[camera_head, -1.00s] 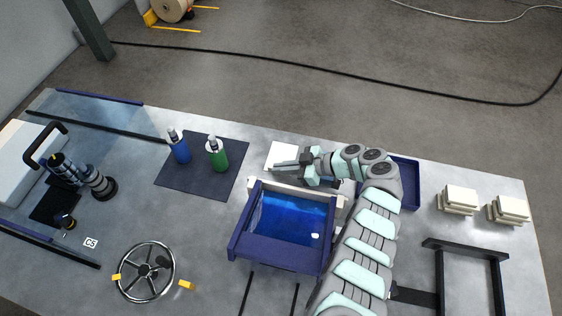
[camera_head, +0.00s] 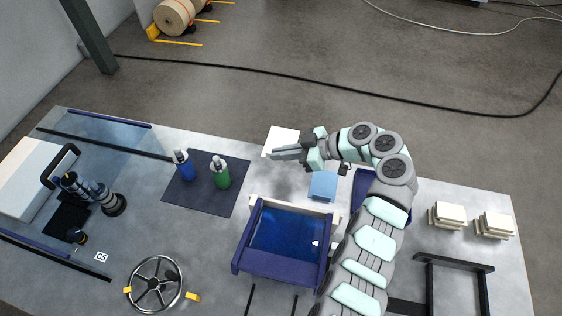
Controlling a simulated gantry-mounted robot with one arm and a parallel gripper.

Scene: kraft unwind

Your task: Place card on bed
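A white square card (camera_head: 283,140) is at my gripper (camera_head: 276,153), near the back edge of the table. The gripper's dark fingers lie along the card's front edge and appear shut on it. The card looks lifted above the table. A frame (camera_head: 240,262) with dark blue sides and a glossy blue floor stands in the middle of the table, in front of my gripper. It may be the bed; I cannot tell for sure. A small light-blue square (camera_head: 323,186) lies behind the frame, below my wrist.
A blue bottle (camera_head: 184,168) and a green bottle (camera_head: 220,175) stand on a dark mat (camera_head: 205,200) at left. A handwheel (camera_head: 155,284) is at front left. White block stacks (camera_head: 447,216) and a black frame (camera_head: 455,262) are at right. A blue tray (camera_head: 361,188) is partly behind my arm.

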